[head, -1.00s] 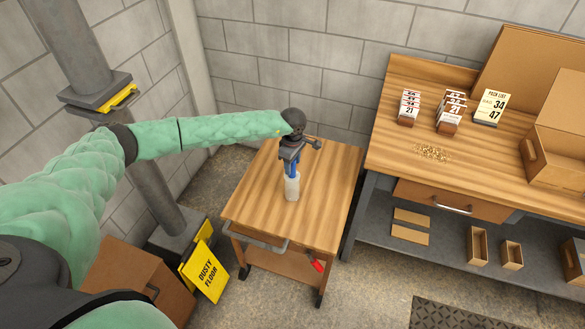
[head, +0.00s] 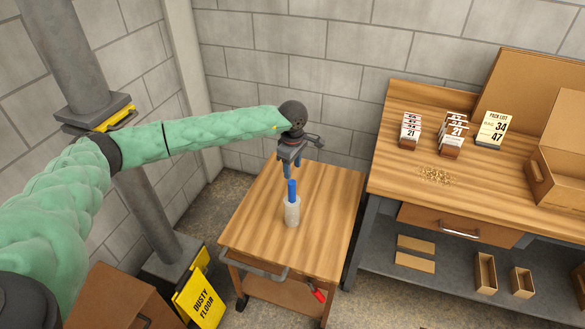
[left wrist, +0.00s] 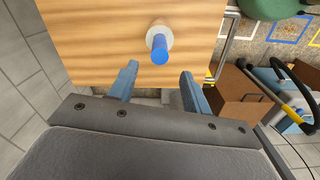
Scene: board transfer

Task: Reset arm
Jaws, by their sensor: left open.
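My left gripper (head: 291,170) is above the small wooden cart (head: 325,205), open and empty. In the left wrist view its two blue-grey fingers (left wrist: 157,88) stand apart. A pale grey cylinder with a blue upper part (head: 292,208) stands upright on the cart, below the gripper and apart from it. The same cylinder (left wrist: 160,40) shows beyond the fingertips in the left wrist view. My right gripper is in neither view.
A workbench (head: 400,180) stands to the right, bearing numbered card stacks (head: 452,135), a pick list sign (head: 493,128) and an open cardboard box (head: 560,180). A grey post (head: 150,190) and a yellow "Dusty floor" sign (head: 199,297) stand left of the cart.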

